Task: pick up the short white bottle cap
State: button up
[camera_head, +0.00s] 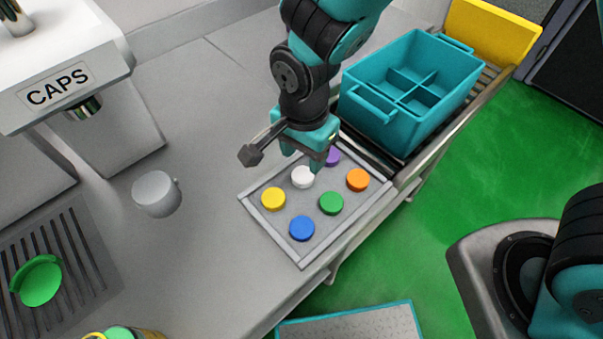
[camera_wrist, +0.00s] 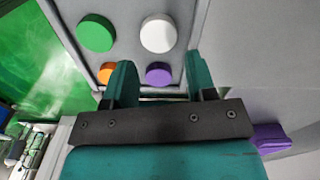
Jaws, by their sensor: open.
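The short white bottle cap (camera_head: 302,177) sits on a grey tray (camera_head: 262,225) on the counter, between the yellow cap (camera_head: 273,198) and the purple cap (camera_head: 333,157). My gripper (camera_head: 302,160) is open and empty above the tray's back part, close to the white and purple caps. In the wrist view the white cap (camera_wrist: 158,33) lies beyond my fingertips (camera_wrist: 158,68), and the purple cap (camera_wrist: 158,74) shows between the fingers. The white cap is in plain sight in both views.
Orange (camera_head: 357,180), green (camera_head: 331,203) and blue (camera_head: 302,228) caps share the tray. A teal divided crate (camera_head: 372,108) stands behind right. The counter between is clear.

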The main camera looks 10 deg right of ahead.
aim_at(303, 175)
jog(key=shift+s+a+f+p, duration=0.15)
jog(key=shift+f+p, duration=0.1)
jog(key=shift+f, duration=1.1)
jog(key=shift+s+f+p, duration=0.1)
jog(key=shift+f+p, duration=0.1)
jog(key=shift+f, duration=1.1)
jog(key=c, duration=0.5)
jog(key=shift+c, duration=0.2)
